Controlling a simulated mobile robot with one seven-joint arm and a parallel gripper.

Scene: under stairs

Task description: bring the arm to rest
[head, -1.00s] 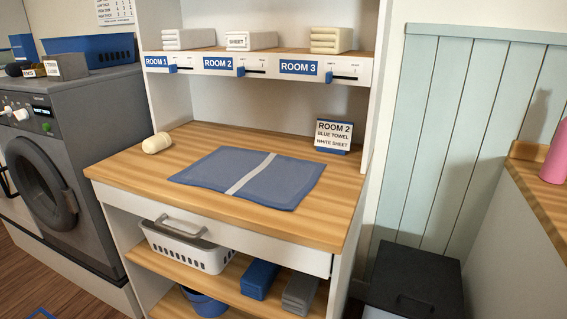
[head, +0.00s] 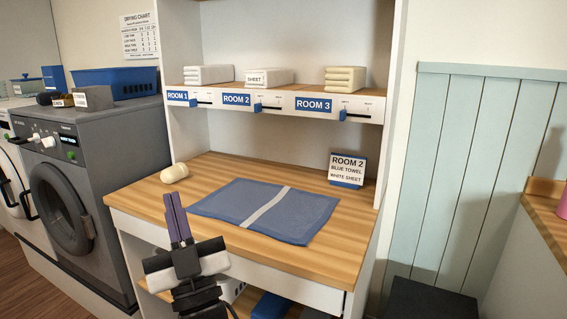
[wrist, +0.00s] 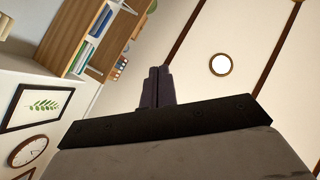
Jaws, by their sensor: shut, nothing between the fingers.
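My gripper (head: 177,217) is in the lower middle of the head view, pointing up, in front of the worktop's front edge. Its two dark fingers are together with nothing between them. In the wrist view the shut fingers (wrist: 157,87) point toward the ceiling, with a round ceiling lamp (wrist: 220,64) to their right. In the head view the fingers overlap the worktop's front left part, left of the blue mat.
The wooden worktop (head: 290,262) holds the flat blue mat (head: 235,207) with a pale stripe, a cream roll (head: 174,173) and a Room 2 sign (head: 347,170). A shelf above bears folded linen (head: 344,79). A washing machine (head: 75,190) stands left.

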